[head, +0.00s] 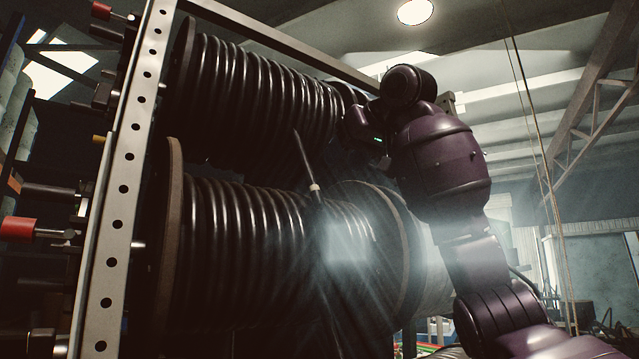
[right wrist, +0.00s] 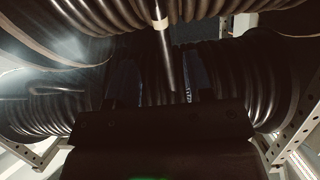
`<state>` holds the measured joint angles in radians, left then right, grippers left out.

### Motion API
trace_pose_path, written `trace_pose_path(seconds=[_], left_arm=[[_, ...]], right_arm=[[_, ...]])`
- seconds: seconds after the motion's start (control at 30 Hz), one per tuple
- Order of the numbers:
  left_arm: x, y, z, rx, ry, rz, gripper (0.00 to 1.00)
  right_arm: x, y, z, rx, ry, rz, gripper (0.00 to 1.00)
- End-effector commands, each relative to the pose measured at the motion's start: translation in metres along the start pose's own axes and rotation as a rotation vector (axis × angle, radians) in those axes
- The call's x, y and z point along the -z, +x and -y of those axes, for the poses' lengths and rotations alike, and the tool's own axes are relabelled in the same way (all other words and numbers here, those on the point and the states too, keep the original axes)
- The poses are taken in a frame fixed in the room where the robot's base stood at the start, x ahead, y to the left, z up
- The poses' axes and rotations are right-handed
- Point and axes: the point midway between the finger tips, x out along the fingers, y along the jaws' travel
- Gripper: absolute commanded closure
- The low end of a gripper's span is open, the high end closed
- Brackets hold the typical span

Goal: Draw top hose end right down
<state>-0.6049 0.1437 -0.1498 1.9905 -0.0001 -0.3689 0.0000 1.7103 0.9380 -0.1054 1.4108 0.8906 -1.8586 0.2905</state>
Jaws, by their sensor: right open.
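The top reel (head: 240,90) carries dark ribbed coils of hose, and the lower reel (head: 250,250) carries similar coils below it. A dark hose end (head: 304,160) with a cream band (head: 315,188) stands out, tilted, in front of the gap between the reels; I cannot tell which reel it comes from. My right gripper (right wrist: 159,82) is open, and the hose end (right wrist: 166,55) shows between its fingers in the right wrist view, not visibly gripped. In the head view the right hand is at the top reel's right end, its fingertips hidden. My left gripper is not in view.
A perforated metal upright (head: 120,190) of the rack stands left of the reels, with red-ended fittings (head: 18,229) beyond it. The lower reel's flange (head: 390,230) is close to my right arm. Thin cords (head: 530,130) hang at right.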

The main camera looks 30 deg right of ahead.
Motion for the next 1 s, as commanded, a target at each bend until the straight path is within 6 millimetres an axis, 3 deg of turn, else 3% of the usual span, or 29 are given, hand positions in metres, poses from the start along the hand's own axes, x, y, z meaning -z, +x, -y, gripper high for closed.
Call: trace_pose_path(seconds=[0.3, 0.5, 0.97, 1.0], left_arm=[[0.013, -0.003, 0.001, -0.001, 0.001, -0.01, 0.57], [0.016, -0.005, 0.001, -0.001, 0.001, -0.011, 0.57], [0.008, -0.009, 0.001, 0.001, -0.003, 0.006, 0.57], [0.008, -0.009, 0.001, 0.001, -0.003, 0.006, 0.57]], right_arm=[[0.001, 0.055, 0.0, 0.0, 0.0, 0.001, 0.53], [0.001, 0.079, 0.0, -0.001, 0.001, 0.001, 0.53], [0.0, 0.088, 0.0, 0.0, 0.0, -0.002, 0.53], [0.0, 0.088, 0.0, 0.0, 0.0, -0.002, 0.59]])
